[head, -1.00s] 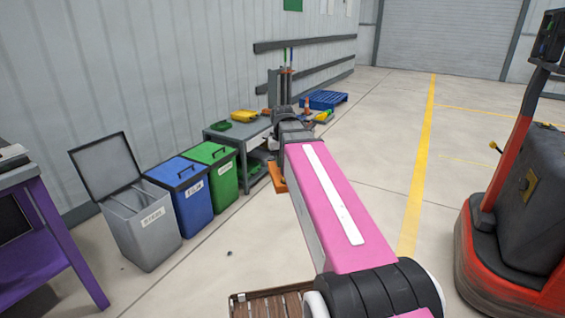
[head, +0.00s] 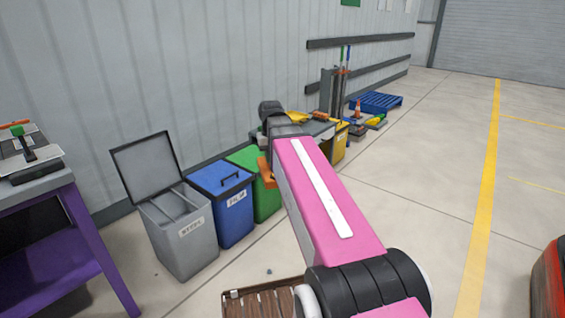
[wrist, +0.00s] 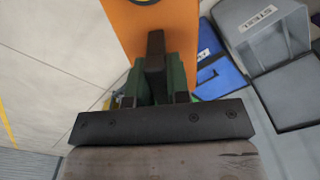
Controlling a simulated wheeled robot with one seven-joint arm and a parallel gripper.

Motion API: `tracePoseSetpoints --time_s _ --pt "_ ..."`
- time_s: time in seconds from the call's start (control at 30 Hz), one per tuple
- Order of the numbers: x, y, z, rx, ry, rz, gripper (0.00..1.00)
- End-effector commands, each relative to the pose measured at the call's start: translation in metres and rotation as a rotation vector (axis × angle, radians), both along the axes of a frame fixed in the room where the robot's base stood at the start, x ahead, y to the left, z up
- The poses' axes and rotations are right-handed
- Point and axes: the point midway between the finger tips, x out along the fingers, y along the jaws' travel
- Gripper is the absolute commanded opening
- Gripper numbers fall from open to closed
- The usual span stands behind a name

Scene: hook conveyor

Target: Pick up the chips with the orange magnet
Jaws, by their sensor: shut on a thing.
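The orange magnet (wrist: 140,30) is a broad orange block with a black handle (wrist: 156,50). In the wrist view my gripper (wrist: 157,78) is shut on that handle, with a green finger on each side. In the head view a small part of the orange magnet (head: 266,172) shows beside the end of my pink arm, in front of the green bin. The gripper fingers are hidden there. No other chips are clear.
An open-lidded grey bin marked STEEL (head: 183,240) stands beside a blue bin marked FILM (head: 233,215) and a green bin (head: 262,200). A purple workbench (head: 95,250) with tools is at left. A brown slatted box (head: 240,304) is at the bottom.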

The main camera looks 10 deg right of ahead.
Motion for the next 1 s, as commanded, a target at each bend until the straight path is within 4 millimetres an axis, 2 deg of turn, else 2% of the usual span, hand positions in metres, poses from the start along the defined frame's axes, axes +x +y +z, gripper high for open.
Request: tracePoseSetpoints --time_s 0.4,0.57,0.77,1.0 --pt "0.0 0.0 0.0 0.0 0.0 0.0 0.0" --pt "0.005 0.0 -0.006 0.0 0.001 -0.004 0.0" --pt "0.021 0.001 -0.026 0.0 0.001 -0.015 0.0" --pt "0.045 0.002 -0.063 -0.001 0.0 -0.037 0.0"
